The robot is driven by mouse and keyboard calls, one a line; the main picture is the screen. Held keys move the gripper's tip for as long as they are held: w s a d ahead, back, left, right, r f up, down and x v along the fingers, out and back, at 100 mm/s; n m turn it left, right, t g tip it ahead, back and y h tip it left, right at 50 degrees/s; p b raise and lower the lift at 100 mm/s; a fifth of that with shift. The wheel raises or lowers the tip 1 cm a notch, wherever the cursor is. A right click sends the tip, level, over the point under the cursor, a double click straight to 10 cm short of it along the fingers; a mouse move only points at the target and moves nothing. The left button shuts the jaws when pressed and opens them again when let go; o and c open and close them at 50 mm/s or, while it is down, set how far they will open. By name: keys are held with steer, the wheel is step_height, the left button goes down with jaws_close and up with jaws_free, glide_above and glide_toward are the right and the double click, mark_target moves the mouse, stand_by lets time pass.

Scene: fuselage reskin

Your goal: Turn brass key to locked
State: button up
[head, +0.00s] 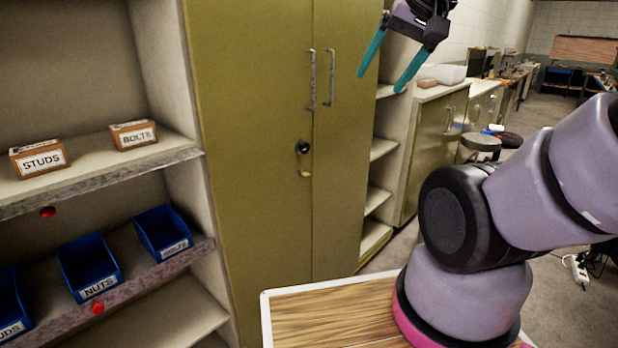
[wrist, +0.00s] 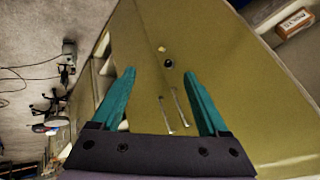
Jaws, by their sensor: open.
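A small brass key (head: 305,173) shows on the left door of the olive two-door cabinet (head: 250,120), just below a dark round lock (head: 303,147). In the wrist view the key (wrist: 162,48) is a small yellow spot beside the dark lock (wrist: 168,63), and the view is turned over. The key is too small to tell how it is turned. My gripper (head: 383,80) has teal fingers, open and empty, above and to the right of the key in the head view. In the wrist view my gripper (wrist: 160,75) points toward the cabinet doors, apart from the key.
Two vertical door handles (head: 321,80) stand above the lock. Open shelves with blue bins (head: 90,265) and labelled boxes (head: 133,134) are on the left. A counter (head: 440,92) and a stool (head: 482,144) stand at the right.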

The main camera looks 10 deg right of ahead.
steer(key=w+a+f+m+g+y, duration=0.1)
steer(key=w+a+f+g+y, duration=0.1)
steer(key=f, duration=0.1)
steer(key=w+a+f+m+g+y, duration=0.1)
steer(key=w+a+f+g+y, duration=0.1)
steer(key=w+a+f, duration=0.1)
steer(key=w+a+f+m+g+y, duration=0.1)
steer(key=w+a+f+g+y, duration=0.1)
steer(key=a+f, duration=0.1)
steer(key=shift+w+m+g, duration=0.3)
steer(key=shift+c, duration=0.2)
steer(key=w+f+m+t+y, duration=0.2)
steer(key=w+f+m+y, duration=0.3)
steer(key=w, duration=0.3)
steer(key=w+f+m+t+y, duration=0.2)
steer(key=w+f+m+y, duration=0.15)
steer(key=w+f, duration=0.4)
steer(key=m+t+h, duration=0.6)
steer(key=m+t, duration=0.4)
steer(key=m, duration=0.3)
glide_toward(305, 174)
steer(key=x, duration=0.7)
steer(key=shift+w, duration=0.2)
steer(key=shift+f+n, duration=0.1)
steer(key=shift+n, duration=0.15)
jaws_close()
